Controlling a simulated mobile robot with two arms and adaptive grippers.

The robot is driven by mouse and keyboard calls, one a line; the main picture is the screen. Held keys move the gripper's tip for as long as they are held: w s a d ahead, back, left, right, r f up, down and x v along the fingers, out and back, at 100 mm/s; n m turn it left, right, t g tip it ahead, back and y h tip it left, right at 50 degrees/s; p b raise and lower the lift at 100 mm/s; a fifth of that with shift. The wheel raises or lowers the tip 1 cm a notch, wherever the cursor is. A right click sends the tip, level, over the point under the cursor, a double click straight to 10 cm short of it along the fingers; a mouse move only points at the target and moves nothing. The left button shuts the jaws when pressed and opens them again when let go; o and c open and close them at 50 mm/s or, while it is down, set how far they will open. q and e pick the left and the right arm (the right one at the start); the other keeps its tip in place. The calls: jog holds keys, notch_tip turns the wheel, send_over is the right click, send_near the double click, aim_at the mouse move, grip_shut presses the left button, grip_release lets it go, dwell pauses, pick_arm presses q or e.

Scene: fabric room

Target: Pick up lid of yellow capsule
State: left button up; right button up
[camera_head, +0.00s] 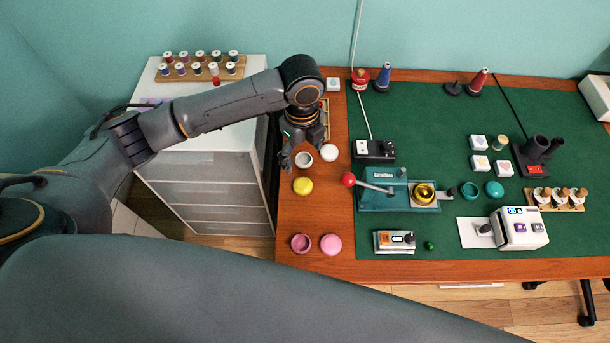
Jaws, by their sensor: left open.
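A round yellow lid (302,186) lies on the bare wooden left part of the table. A yellow ring-shaped piece (424,193) sits in the teal lever press on the green mat; I cannot tell if it is the capsule's base. My left gripper (304,150) is open and points down over the table's left part, just beyond the yellow lid and apart from it. Two white round capsule pieces, an open one (303,159) and a closed one (329,152), lie by its fingers. My right gripper is not in view.
Two pink capsule pieces (330,245) lie near the front left edge. The teal press (385,196) with a red-knobbed lever stands right of the yellow lid. A white drawer cabinet (205,180) stands left of the table. Bare wood separates yellow and pink pieces.

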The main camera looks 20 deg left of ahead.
pick_arm(q)
send_over(301, 182)
jog(key=f, duration=0.7)
jog(key=shift+s+d+f+p, duration=0.1)
jog(key=shift+d+p, duration=0.15)
jog(key=shift+p, duration=0.05)
jog(key=shift+f, duration=0.9)
jog(key=f, duration=0.2)
jog(key=f+p, duration=0.1)
jog(key=f, duration=0.1)
jog(key=shift+a+f, duration=0.2)
jog(key=shift+f, duration=0.05)
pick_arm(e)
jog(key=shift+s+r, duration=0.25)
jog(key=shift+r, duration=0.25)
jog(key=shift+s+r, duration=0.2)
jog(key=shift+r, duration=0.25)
pick_arm(q)
jog(key=shift+c, duration=0.2)
jog(key=c, duration=0.8)
